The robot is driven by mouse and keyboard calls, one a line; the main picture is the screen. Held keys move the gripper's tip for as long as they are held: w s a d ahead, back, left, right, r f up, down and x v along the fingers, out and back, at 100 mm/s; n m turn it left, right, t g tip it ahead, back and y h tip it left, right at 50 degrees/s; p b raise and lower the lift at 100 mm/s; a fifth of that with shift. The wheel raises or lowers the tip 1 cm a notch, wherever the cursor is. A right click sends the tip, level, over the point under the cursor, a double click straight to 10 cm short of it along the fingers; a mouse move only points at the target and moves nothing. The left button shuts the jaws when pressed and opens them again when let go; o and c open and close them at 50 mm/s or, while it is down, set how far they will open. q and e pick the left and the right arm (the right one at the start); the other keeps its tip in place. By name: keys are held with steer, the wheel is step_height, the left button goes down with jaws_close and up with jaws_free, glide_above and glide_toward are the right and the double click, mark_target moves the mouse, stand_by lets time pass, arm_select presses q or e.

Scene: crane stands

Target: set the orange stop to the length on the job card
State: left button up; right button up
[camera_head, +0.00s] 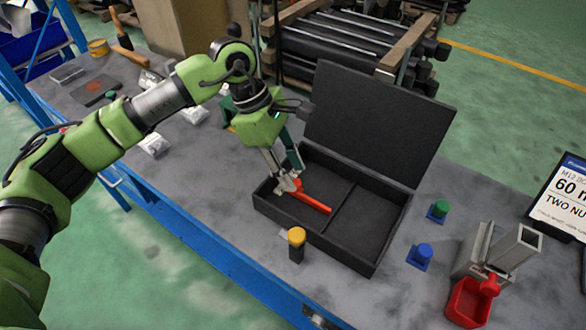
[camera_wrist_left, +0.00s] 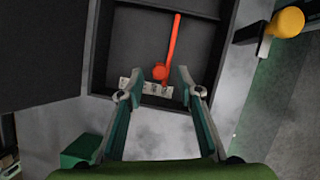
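An orange-red bar with a round knob, which looks like the orange stop (camera_head: 315,201), lies in the left compartment of the open black case (camera_head: 318,238). In the left wrist view the stop (camera_wrist_left: 174,40) has its knob end towards me, by a pale marked strip (camera_wrist_left: 146,87); the marks are too small to read. My left gripper (camera_head: 284,181) is low over this end. In the wrist view its fingers (camera_wrist_left: 157,80) are apart on either side of the knob, and contact cannot be told. The job card (camera_head: 566,195) shows "60 m" and "TWO NU", cut off at the edge.
The case lid (camera_head: 375,120) stands open behind. A yellow-topped post (camera_head: 296,243) stands before the case. Green (camera_head: 438,210) and blue (camera_head: 420,255) pieces, a grey metal fixture (camera_head: 490,255) and a red tray (camera_head: 470,303) are to the right. The case's right compartment is empty.

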arm_select(q)
steer(key=shift+s+d+f, duration=0.1)
steer(key=shift+d+f, duration=0.15)
steer(key=shift+f, duration=0.45)
jaws_close()
steer(key=shift+w+d+f+b, duration=0.1)
steer(key=shift+w+d+b, duration=0.15)
steer(key=shift+b, duration=0.3)
steer(key=shift+w+d+b, duration=0.3)
steer(key=shift+w+b, duration=0.3)
steer(key=shift+b, duration=0.05)
jaws_free()
steer(key=shift+r, duration=0.2)
